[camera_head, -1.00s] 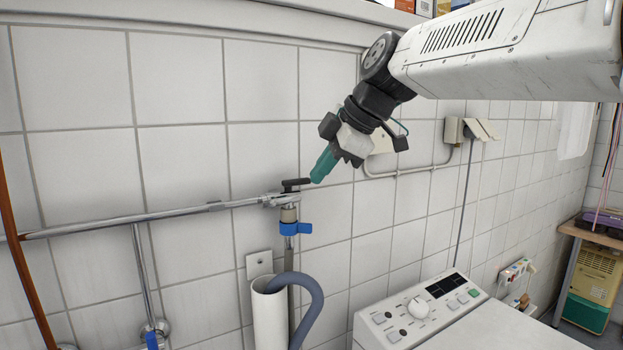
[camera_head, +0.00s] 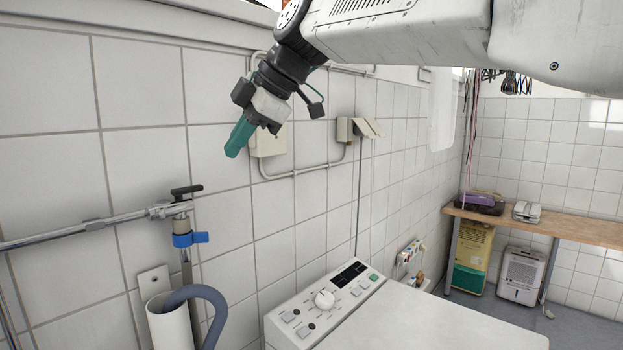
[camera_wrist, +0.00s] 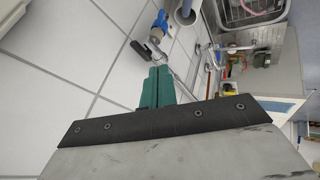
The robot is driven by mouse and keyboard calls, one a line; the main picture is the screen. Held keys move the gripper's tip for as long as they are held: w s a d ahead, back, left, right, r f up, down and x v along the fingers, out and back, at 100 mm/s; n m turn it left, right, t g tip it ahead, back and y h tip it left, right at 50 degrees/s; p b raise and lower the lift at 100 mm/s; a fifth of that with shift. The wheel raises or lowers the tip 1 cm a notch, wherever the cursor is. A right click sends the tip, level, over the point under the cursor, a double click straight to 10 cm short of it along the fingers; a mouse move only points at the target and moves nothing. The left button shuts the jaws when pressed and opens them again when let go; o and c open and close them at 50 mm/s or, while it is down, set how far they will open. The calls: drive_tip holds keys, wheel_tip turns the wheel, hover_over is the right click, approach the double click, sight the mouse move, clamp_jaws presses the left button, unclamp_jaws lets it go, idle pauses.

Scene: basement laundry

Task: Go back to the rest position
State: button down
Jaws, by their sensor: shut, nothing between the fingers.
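My gripper (camera_head: 238,138) has green fingers and is raised in front of the tiled wall. It points down and left, above and to the right of the tap with the black lever (camera_head: 186,192) and blue fitting (camera_head: 190,239). There is clear space between the fingers and the tap. In the wrist view the green fingers (camera_wrist: 157,86) are shut together with nothing between them. The black lever (camera_wrist: 140,48) and blue fitting (camera_wrist: 160,22) show beyond them.
A metal pipe (camera_head: 70,230) runs along the wall to the tap. A grey hose (camera_head: 213,305) hooks into a white standpipe (camera_head: 170,325). A white washing machine (camera_head: 400,318) stands at lower right. A wooden bench (camera_head: 560,225) is farther right. Wall boxes (camera_head: 268,142) sit behind my gripper.

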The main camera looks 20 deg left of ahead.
drive_tip(key=d+f+m+h, duration=0.2)
drive_tip(key=d+f+m, duration=0.1)
drive_tip(key=f+m, duration=0.35)
drive_tip(key=s+d+f+m+h, duration=0.15)
drive_tip(key=d+f+m, duration=0.25)
drive_tip(key=d, duration=0.6)
drive_tip(key=s+d+f+m+h, duration=0.15)
drive_tip(key=d+f+m, duration=0.3)
drive_tip(key=d, duration=0.55)
drive_tip(key=s+d+f+m, duration=0.3)
drive_tip(key=s+d, duration=0.3)
drive_tip(key=d, duration=0.4)
drive_tip(key=s+d+f+m+t+h, duration=0.1)
drive_tip(key=s+d+f+m, duration=0.3)
drive_tip(key=s+d, duration=0.3)
drive_tip(key=s+d+f+m+h, duration=0.1)
drive_tip(key=s+d+f+m, duration=0.3)
drive_tip(key=d, duration=0.9)
drive_tip(key=shift+s+d+m+t, duration=0.25)
drive_tip(key=shift+s+m, duration=0.35)
drive_tip(key=shift+s, duration=0.55)
